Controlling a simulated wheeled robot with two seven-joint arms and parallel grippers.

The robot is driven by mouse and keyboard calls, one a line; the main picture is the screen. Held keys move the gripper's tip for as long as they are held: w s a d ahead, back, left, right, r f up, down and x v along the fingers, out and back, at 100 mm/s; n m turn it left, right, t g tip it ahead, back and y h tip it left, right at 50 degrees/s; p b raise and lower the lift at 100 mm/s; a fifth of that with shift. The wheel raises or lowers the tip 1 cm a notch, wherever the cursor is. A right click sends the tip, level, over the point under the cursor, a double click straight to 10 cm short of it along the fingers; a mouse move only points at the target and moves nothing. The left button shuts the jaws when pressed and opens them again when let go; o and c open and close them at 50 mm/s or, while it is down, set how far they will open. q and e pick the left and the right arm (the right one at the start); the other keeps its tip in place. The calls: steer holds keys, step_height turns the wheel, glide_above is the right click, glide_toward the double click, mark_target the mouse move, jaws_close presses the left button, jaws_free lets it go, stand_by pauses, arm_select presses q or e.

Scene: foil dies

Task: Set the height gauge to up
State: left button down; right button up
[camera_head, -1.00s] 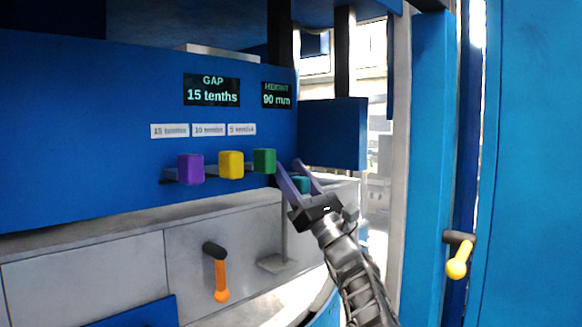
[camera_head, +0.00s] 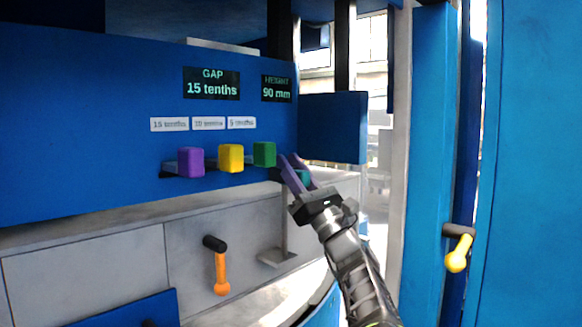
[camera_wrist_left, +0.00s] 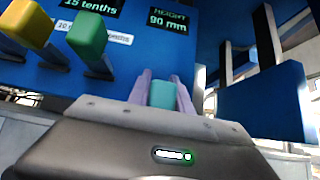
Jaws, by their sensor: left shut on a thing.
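The height display (camera_head: 277,88) reads "HEIGHT 90 mm" and also shows in the left wrist view (camera_wrist_left: 170,20). Below it a teal knob (camera_wrist_left: 163,95) sticks out of the blue panel. My left gripper (camera_head: 295,172) is at this knob, its purple fingers on both sides of it, shut on it. In the head view the fingers hide most of the teal knob (camera_head: 304,177). My right gripper is not in view.
Purple (camera_head: 190,161), yellow (camera_head: 231,158) and green (camera_head: 265,154) knobs stand left of my gripper. The gap display (camera_head: 211,83) reads 15 tenths. An orange-handled lever (camera_head: 220,272) is below. A blue plate (camera_head: 335,128) juts out at right. A yellow-handled lever (camera_head: 459,253) is farther right.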

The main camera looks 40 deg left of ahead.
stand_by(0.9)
arm_select(q)
steer(key=shift+w+f+m+t+b, duration=0.1)
steer(key=shift+w+m+t+b, duration=0.35)
steer(key=shift+b, duration=0.4)
step_height(320, 180, up, 4)
steer(key=b, duration=0.3)
steer(key=shift+s+d+r, duration=0.1)
steer(key=shift+s+r, duration=0.05)
steer(key=shift+r, duration=0.05)
steer(key=shift+n+g, duration=0.25)
steer(key=shift+n, duration=0.1)
steer(key=r+p, duration=0.1)
steer(key=r, duration=0.4)
steer(key=shift+s+r+p, duration=0.2)
steer(key=shift+r+p, duration=0.1)
steer(key=shift+p, duration=0.1)
steer(key=shift+s+r, duration=0.1)
steer(key=shift+r, duration=0.15)
steer(key=c, duration=1.3)
jaws_free()
steer(key=shift+o, duration=0.7)
steer(key=shift+f, duration=0.1)
